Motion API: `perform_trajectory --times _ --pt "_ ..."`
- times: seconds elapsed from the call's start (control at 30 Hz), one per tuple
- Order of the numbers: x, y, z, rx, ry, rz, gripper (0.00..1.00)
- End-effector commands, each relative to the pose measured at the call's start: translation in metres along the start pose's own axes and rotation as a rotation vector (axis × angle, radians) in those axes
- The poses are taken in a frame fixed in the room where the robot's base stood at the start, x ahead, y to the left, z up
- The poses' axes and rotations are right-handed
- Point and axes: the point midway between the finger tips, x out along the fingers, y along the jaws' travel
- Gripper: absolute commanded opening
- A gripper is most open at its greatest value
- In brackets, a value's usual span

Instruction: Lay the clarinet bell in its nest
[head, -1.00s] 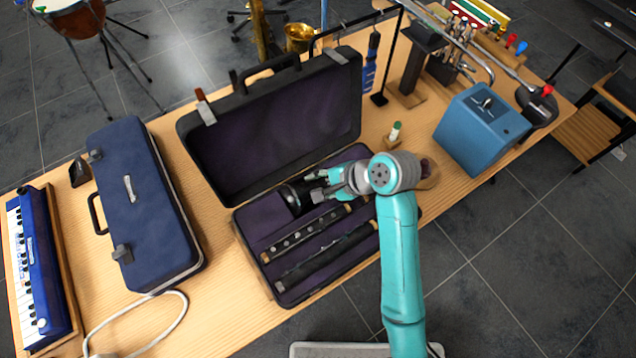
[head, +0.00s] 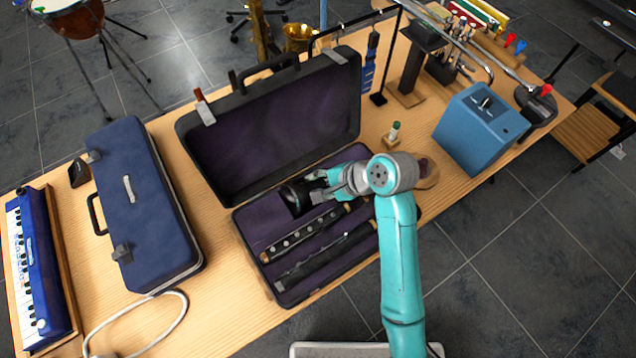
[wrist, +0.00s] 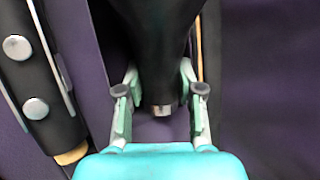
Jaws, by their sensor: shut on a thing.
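The clarinet bell (head: 298,196) is black and flared, and lies over the back part of the open case. My gripper (head: 330,183) comes from the right and is shut on the bell's narrow end. In the wrist view the bell (wrist: 157,45) runs up from between the two fingers of my gripper (wrist: 160,108), with its flare beyond the top edge. Purple lining of the open case (head: 250,238) shows around it. The nest under the bell is mostly hidden by the bell and gripper, and I cannot tell whether the bell touches the lining.
Two black clarinet joints lie in the case in front of the bell; the keyed one (head: 305,234) is nearest to it. The raised lid (head: 280,125) stands behind. A closed blue case (head: 145,205) is at left, a blue box (head: 480,130) at right.

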Motion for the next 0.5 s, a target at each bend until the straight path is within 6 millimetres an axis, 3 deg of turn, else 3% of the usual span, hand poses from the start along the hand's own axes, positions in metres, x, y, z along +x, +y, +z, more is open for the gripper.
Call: perform_trajectory --times 0.47,0.5 --pt "0.0092 0.0111 -0.0041 0.006 -0.001 0.016 0.00" --pt "0.0092 0.0113 -0.0041 0.006 -0.001 0.017 0.46"
